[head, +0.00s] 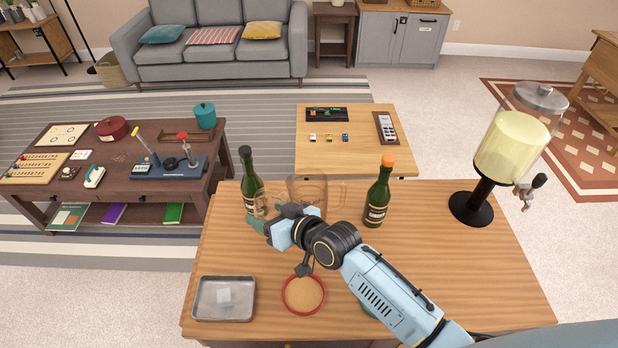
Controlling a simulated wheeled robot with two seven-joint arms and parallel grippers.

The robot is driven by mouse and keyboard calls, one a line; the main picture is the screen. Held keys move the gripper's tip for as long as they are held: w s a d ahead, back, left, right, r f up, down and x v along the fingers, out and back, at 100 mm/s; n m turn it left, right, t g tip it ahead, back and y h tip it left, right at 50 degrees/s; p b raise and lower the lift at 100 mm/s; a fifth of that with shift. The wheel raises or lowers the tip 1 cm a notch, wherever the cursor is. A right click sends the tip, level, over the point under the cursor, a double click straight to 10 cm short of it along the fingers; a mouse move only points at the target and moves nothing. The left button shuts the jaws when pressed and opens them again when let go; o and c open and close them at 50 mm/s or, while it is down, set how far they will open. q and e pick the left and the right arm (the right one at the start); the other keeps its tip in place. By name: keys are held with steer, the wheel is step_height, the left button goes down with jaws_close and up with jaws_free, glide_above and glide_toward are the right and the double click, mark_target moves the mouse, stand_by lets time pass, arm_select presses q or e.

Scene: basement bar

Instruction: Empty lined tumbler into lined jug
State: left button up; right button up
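The clear glass jug (309,189) stands at the far middle of the wooden counter, its handle to the right. A clear glass tumbler (266,204) is at the jug's left, appearing tilted. My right gripper (272,221) reaches in from the right and seems closed around the tumbler; its fingers are partly hidden by the wrist. I cannot tell whether the tumbler's rim touches the jug. No lines or liquid can be made out in either glass. My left gripper is not in view.
On the counter (460,290) a green bottle (249,182) stands left of the tumbler, and an orange-capped bottle (377,195) right of the jug.

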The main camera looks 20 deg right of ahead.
mark_target(256, 200)
steer(key=shift+s+a+f+n+t+h+p, duration=0.2)
steer(key=shift+a+n+h+p, duration=0.1)
steer(key=shift+n+p, duration=0.1)
steer(key=shift+s+a+f+n+t+h+p, duration=0.1)
steer(key=shift+a+f+n+h+p, duration=0.1)
steer(key=shift+a+n+p, duration=0.15)
steer(key=shift+d+r, duration=0.1)
step_height(256, 200, up, 6)
steer(key=p, duration=0.6)
steer(key=shift+p, duration=0.35)
steer(key=shift+f, duration=0.2)
